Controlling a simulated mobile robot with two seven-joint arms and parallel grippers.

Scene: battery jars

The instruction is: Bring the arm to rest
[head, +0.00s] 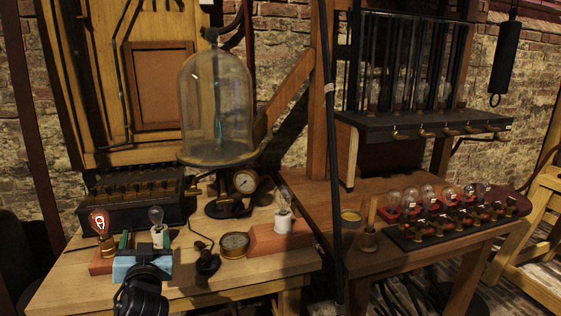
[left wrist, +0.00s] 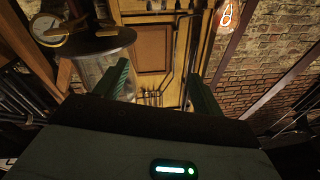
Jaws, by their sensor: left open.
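My left gripper (head: 145,239) is at the front left of the wooden workbench (head: 190,285). Its two green fingers are apart, and nothing shows between them. In the left wrist view the open fingers (left wrist: 160,88) stand against the yellow wooden cabinet behind the bench. In the head view a lit bulb (head: 98,221) on a wooden base is just left of the fingers. A clear bulb (head: 156,216) in a white holder is close behind the right finger; I cannot tell whether they touch. My right gripper is not in view.
A glass bell jar (head: 215,110) stands on a round plate above a gauge (head: 245,181). A black battery box (head: 130,200) sits behind the gripper. Several bulbs stand on the right-hand table (head: 400,262).

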